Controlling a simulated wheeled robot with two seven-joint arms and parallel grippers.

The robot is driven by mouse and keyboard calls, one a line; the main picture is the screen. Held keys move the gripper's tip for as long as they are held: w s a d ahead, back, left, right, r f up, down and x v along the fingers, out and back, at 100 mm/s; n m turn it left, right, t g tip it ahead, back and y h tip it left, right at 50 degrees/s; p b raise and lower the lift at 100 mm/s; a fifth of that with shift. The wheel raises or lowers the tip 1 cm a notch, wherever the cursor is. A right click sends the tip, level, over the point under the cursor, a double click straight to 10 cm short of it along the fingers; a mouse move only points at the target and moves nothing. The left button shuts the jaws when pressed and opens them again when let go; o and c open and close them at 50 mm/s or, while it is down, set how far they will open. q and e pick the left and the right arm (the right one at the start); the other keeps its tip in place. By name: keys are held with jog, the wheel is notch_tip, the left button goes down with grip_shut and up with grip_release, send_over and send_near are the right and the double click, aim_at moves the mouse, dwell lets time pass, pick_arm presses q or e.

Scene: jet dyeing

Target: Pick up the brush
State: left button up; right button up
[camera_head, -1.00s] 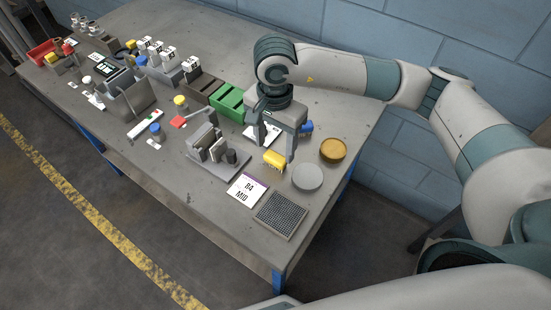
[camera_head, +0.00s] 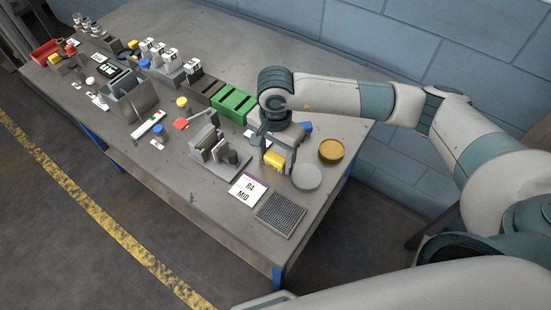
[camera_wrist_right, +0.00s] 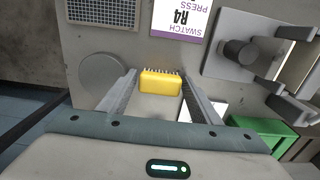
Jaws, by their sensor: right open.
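The brush (camera_head: 275,159) is a small yellow block with a row of bristles, lying on the grey table. In the right wrist view the brush (camera_wrist_right: 161,83) sits between the fingers, its bristles pointing away from the palm. My right gripper (camera_head: 272,161) is open, pointing down over the brush, with one finger on each side. In the right wrist view a small gap shows beside the brush, so the fingers do not look closed on it. In the head view the fingers partly hide the brush. My left gripper is in neither view.
A grey disc (camera_head: 306,177), a gold dish (camera_head: 331,150), a mesh pad (camera_head: 281,214) and a printed card (camera_head: 248,190) lie close by. A metal press-like fixture (camera_head: 218,155) and a green container (camera_head: 233,104) stand to the left. A blue wall is behind.

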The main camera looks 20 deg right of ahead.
aim_at(276, 157)
jog(key=c, duration=0.8)
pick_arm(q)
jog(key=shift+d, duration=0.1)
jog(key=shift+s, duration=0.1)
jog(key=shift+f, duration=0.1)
pick_arm(e)
jog(key=shift+r+b, duration=0.3)
jog(key=shift+r, duration=0.1)
notch_tip(276, 157, up, 3)
jog(key=shift+r+b, duration=0.1)
jog(key=shift+b, duration=0.85)
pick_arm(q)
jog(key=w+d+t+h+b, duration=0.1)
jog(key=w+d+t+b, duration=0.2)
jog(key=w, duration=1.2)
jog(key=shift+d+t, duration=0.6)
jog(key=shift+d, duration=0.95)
pick_arm(e)
jog(key=shift+s+d+r, duration=1.15)
jog(key=shift+s, duration=0.45)
jog(key=shift+s+d+r, duration=1.1)
jog(key=shift+s+r, duration=0.1)
jog(key=shift+s, duration=0.35)
jog(key=shift+s+d+r, duration=1.15)
jog(key=shift+s, duration=0.45)
